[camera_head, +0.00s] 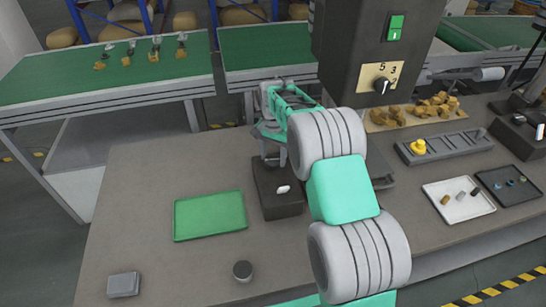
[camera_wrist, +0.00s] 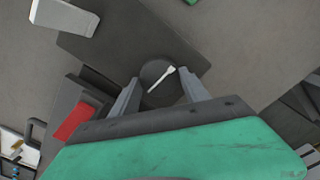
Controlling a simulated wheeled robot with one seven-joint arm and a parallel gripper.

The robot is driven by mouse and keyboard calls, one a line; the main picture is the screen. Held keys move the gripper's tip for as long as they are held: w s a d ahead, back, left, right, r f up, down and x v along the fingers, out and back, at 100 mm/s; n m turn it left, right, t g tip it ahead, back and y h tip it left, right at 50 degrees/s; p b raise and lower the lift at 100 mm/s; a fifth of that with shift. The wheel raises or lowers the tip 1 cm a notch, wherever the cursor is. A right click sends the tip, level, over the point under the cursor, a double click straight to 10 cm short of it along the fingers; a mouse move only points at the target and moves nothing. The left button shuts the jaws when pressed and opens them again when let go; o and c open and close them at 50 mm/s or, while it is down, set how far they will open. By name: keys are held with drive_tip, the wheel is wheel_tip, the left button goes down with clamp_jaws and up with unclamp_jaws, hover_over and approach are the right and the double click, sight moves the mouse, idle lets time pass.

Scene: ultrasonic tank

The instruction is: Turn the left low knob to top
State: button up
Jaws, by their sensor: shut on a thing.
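In the wrist view a round dark knob (camera_wrist: 154,92) with a white pointer line sits on a dark surface. The pointer runs slantwise, from lower left to upper right. My gripper (camera_wrist: 160,93) has its two grey fingers on either side of the knob, shut on it. In the head view my gripper (camera_head: 272,157) reaches down at the back of a dark box (camera_head: 278,203) with a small white part on its front. My arm hides part of this area, and the gripped knob cannot be made out there.
An upper dial (camera_head: 382,86) with numbers and a green button (camera_head: 396,27) are on the dark column. A green tray (camera_head: 210,216), a grey block (camera_head: 123,285) and a round dark piece (camera_head: 242,271) lie on the table. A grey rack (camera_head: 445,146) and small trays stand right.

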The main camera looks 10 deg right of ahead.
sight(274, 160)
drive_tip(key=m+b, duration=0.2)
drive_tip(key=m, duration=0.3)
drive_tip(key=shift+m, duration=0.4)
drive_tip(key=m+b, duration=0.1)
drive_tip(key=m, duration=0.4)
drive_tip(key=shift+s, duration=0.1)
drive_tip(key=m, duration=0.5)
drive_tip(key=shift+m+b, duration=0.4)
drive_tip(key=m, duration=0.6)
drive_tip(key=o, duration=1.4)
drive_tip(key=shift+s, duration=0.1)
drive_tip(key=shift+c, duration=0.2)
wheel_tip(274, 160, up, 8)
drive_tip(key=shift+f+b, duration=0.1)
drive_tip(key=shift+b, duration=0.65)
